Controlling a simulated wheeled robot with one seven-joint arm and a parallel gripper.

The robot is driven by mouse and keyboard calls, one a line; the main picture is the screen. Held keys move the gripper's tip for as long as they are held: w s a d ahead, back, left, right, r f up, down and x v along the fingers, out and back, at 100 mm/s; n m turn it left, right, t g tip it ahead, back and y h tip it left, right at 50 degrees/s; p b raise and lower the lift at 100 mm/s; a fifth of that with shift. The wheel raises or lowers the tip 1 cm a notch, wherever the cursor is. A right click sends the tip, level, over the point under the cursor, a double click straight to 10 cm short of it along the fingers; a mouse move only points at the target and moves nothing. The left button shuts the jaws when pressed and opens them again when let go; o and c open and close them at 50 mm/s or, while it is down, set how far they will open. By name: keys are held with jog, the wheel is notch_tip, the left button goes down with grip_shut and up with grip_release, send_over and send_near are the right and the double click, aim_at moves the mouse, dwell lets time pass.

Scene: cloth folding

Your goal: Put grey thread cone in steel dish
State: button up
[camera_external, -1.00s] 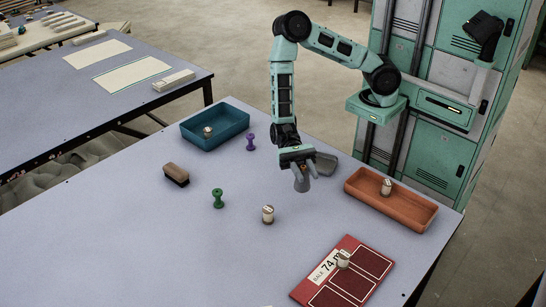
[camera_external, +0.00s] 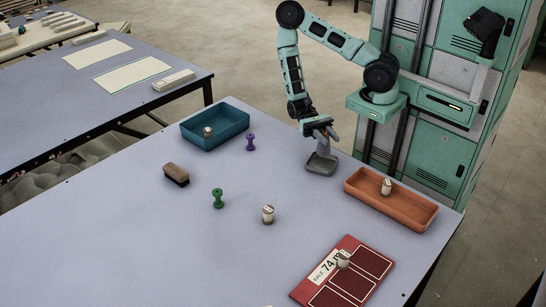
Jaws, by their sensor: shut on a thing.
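The steel dish (camera_external: 313,168) is a small grey tray on the table, left of the orange tray. My gripper (camera_external: 325,137) is shut on the grey thread cone (camera_external: 323,147) and is over the back part of the dish. The cone is small and partly hidden by the fingers. I cannot tell whether its lower end touches the dish or hangs just above it.
An orange tray (camera_external: 418,214) with a pale spool stands right of the dish. A teal tray (camera_external: 232,135), purple spool (camera_external: 250,141), green spool (camera_external: 218,198), brown brush (camera_external: 176,174), pale spool (camera_external: 268,214) and red card (camera_external: 325,296) lie elsewhere.

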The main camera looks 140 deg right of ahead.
aim_at(327, 149)
jog(key=shift+f+b, duration=0.3)
jog(key=shift+f, duration=2.05)
jog(key=shift+f, duration=0.15)
jog(key=o, duration=1.1)
jog(key=shift+d, duration=0.25)
jog(key=v, duration=1.1)
jog(key=shift+s+d, duration=0.15)
jog(key=shift+d, duration=0.1)
